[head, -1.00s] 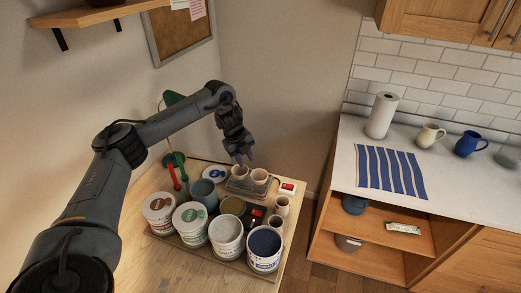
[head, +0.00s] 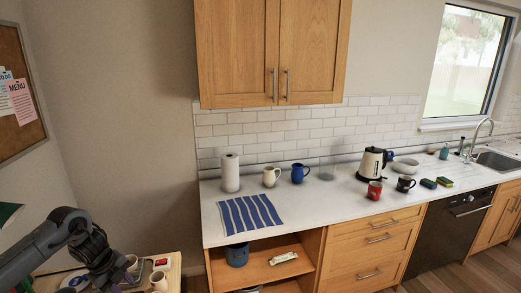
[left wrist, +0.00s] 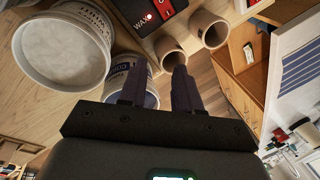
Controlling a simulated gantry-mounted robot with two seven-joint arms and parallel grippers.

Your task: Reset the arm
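My left gripper (left wrist: 155,85) shows in the left wrist view with two dark fingers apart and nothing between them. It is above the pottery table, over a blue-labelled tub (left wrist: 122,66) and near two clay cups (left wrist: 172,46). In the head view my left arm comes in at the lower left; its fingertips are low in the picture and hard to make out, near a clay cup (head: 158,281) on the table. My right gripper is in neither view.
A large white tub (left wrist: 60,48) and a red-and-black wax device (left wrist: 150,15) are near the fingers. A red-and-white box (head: 162,264) sits on the wooden table. Beyond a gap, a white counter (head: 320,205) holds a striped cloth (head: 248,213), mugs and a kettle (head: 371,164).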

